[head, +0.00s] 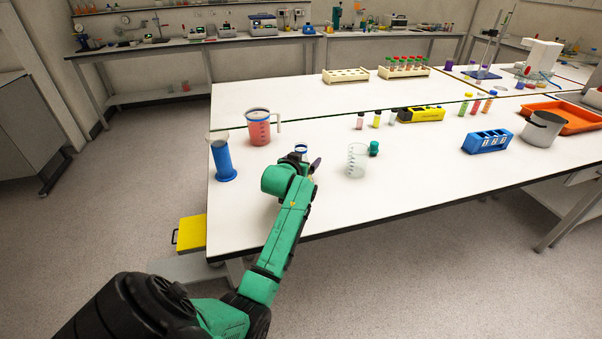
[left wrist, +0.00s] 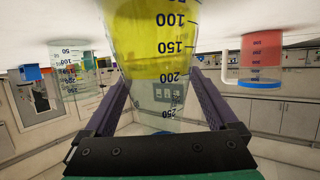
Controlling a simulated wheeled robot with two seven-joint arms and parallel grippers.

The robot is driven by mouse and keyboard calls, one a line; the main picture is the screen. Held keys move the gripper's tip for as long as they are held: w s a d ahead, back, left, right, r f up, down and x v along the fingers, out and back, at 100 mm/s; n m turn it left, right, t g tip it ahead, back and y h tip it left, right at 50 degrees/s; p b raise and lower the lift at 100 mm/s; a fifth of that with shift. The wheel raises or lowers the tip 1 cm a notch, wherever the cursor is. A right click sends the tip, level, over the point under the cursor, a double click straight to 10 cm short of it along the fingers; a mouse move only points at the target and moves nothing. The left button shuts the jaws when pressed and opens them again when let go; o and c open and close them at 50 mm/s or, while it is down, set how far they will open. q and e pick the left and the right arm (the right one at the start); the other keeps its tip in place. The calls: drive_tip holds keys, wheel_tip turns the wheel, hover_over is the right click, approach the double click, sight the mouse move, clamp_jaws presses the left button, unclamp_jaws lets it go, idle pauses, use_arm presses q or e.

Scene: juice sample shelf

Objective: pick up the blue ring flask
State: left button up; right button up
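The blue ring flask (head: 301,148) stands on the white table just beyond my left gripper, with only its blue ring top showing in the head view. In the left wrist view, which looks upside down, a clear graduated flask with yellow liquid (left wrist: 158,40) fills the middle. My left gripper (left wrist: 160,80) has its two purple fingers wide apart, one on each side of this flask. I cannot tell whether they touch it. One purple finger (head: 315,165) shows in the head view; the rest is hidden by the wrist. My right gripper is in neither view.
A red-filled beaker (head: 258,130) and a blue cylinder (head: 222,160) stand to the left. A clear beaker (head: 357,161) and a green-capped item (head: 374,148) stand to the right. Small vials and a yellow device (head: 421,114) are behind. The table front between is bare.

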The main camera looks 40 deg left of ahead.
use_arm(q)
clamp_jaws()
drive_tip(key=shift+r, duration=0.1)
drive_tip(key=shift+r, duration=0.15)
wheel_tip(320, 180, up, 20)
drive_tip(key=b, duration=0.1)
idle(0.9)
drive_tip(key=c, duration=0.8)
unclamp_jaws()
clamp_jaws()
